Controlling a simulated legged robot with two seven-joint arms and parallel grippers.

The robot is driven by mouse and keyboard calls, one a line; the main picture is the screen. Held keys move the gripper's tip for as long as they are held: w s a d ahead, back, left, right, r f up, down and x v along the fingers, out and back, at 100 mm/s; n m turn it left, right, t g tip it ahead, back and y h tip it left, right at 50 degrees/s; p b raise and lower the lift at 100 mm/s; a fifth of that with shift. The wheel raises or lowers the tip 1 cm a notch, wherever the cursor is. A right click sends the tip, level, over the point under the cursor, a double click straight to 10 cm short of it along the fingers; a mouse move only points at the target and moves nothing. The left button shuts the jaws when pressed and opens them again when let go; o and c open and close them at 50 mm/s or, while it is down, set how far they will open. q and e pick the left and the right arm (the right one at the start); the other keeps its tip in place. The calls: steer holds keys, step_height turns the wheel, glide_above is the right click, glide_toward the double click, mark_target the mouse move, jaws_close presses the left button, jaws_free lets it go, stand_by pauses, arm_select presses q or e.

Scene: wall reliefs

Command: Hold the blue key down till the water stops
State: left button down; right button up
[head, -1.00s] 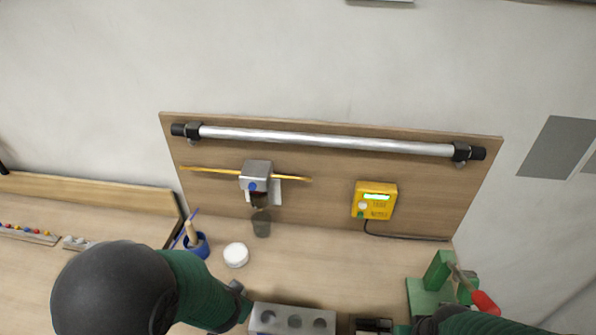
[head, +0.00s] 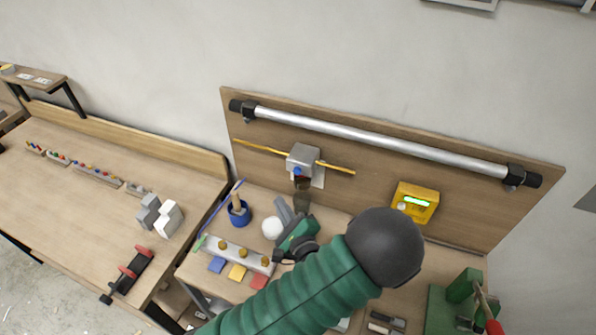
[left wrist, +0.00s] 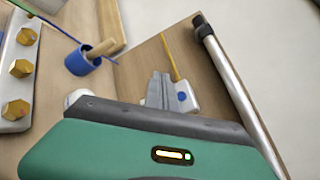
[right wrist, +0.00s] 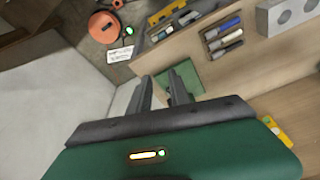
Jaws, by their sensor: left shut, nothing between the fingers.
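The blue key (head: 297,171) is a small blue knob on the front of the grey dispenser box (head: 303,157) on the wooden backboard. A dark, see-through cup (head: 302,199) stands below it. I cannot make out any running water. My left gripper (head: 284,209) is shut and empty, low in front of the dispenser and apart from the key. In the left wrist view its closed fingers (left wrist: 158,88) overlap the dispenser, with the blue key (left wrist: 182,97) just right of them. My right gripper (right wrist: 162,88) is open and empty, far from the key; the head view does not show it.
A yellow box with a lit display (head: 415,202) is on the board at right. A metal bar (head: 380,138) runs above. A blue pot (head: 239,212), a white round lid (head: 272,228) and a grey block with brass knobs (head: 236,254) stand near my left gripper.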

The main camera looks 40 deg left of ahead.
mark_target(297, 171)
arm_select(q)
steer(key=w+a+b, duration=0.1)
steer(key=w+a, duration=0.1)
steer(key=w, duration=0.6)
steer(key=shift+a, duration=0.15)
steer(key=shift+d+r, duration=0.1)
steer(key=shift+d, duration=0.1)
steer(key=shift+a, duration=0.15)
stand_by(0.4)
stand_by(1.0)
steer(key=shift+w+a+p, duration=0.1)
steer(key=shift+w+p, duration=0.25)
steer(key=shift+p, duration=0.1)
